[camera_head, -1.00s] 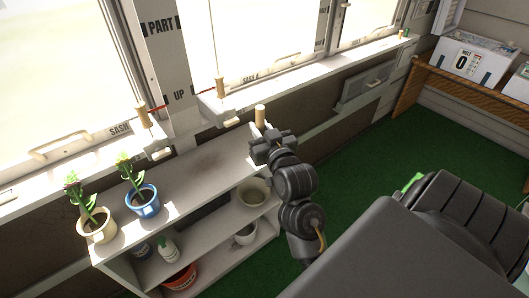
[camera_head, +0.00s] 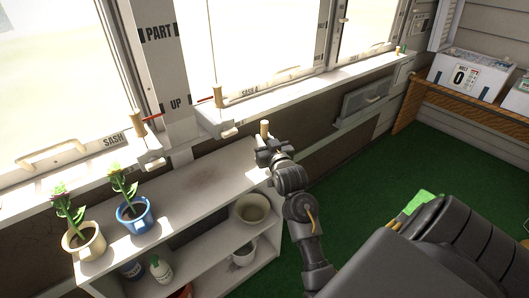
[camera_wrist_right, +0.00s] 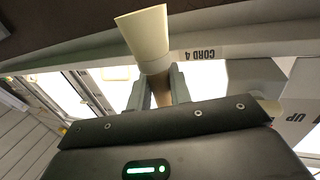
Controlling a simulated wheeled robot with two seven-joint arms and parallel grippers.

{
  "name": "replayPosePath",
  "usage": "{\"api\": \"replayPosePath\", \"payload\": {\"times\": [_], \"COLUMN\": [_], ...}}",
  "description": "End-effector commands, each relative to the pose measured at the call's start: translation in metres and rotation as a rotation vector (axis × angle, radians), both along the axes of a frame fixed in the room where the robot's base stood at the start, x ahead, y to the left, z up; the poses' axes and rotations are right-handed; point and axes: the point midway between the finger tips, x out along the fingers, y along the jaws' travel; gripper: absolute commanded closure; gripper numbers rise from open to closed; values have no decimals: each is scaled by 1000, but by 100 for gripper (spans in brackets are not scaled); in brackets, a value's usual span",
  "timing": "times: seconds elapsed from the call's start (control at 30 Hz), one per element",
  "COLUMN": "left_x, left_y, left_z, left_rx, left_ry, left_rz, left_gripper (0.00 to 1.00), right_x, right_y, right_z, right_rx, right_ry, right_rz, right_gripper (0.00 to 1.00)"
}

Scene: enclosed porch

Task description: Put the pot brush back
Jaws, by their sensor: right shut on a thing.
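My right gripper (camera_head: 266,146) is over the far right end of the white shelf unit's top (camera_head: 205,180). It is shut on a pale, wooden-looking piece, which I take to be the pot brush (camera_head: 264,128); its end stands up past the fingers. In the right wrist view the gripper (camera_wrist_right: 160,88) pinches the narrow brown part of the brush (camera_wrist_right: 146,38), whose cream part widens away from the fingers. I cannot tell whether the brush touches anything. My left gripper is not in view.
A blue pot (camera_head: 133,216) and a cream pot (camera_head: 84,246) with plants stand on the top's left. Empty pots (camera_head: 250,209) and bottles (camera_head: 160,270) are on the lower shelves. Green floor (camera_head: 365,190) is clear.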

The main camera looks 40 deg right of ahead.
Motion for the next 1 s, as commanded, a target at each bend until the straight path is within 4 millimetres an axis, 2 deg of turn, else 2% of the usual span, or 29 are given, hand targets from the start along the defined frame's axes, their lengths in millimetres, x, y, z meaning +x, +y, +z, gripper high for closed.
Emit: {"api": "replayPosePath", "payload": {"times": [0.1, 0.4, 0.63, 1.0], "left_x": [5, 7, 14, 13], "left_y": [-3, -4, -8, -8], "left_z": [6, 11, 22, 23], "left_rx": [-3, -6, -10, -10], "left_ry": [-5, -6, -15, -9], "left_rz": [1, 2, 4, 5], "left_gripper": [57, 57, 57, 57], "right_x": [10, 16, 18, 18], "right_y": [-7, -12, -13, -13], "right_z": [-15, -24, -55, -58], "right_rx": [-1, -1, 1, -2], "right_ry": [0, -1, 1, 0], "right_rz": [1, 1, 1, 1], "right_gripper": [100, 100, 100, 100]}}
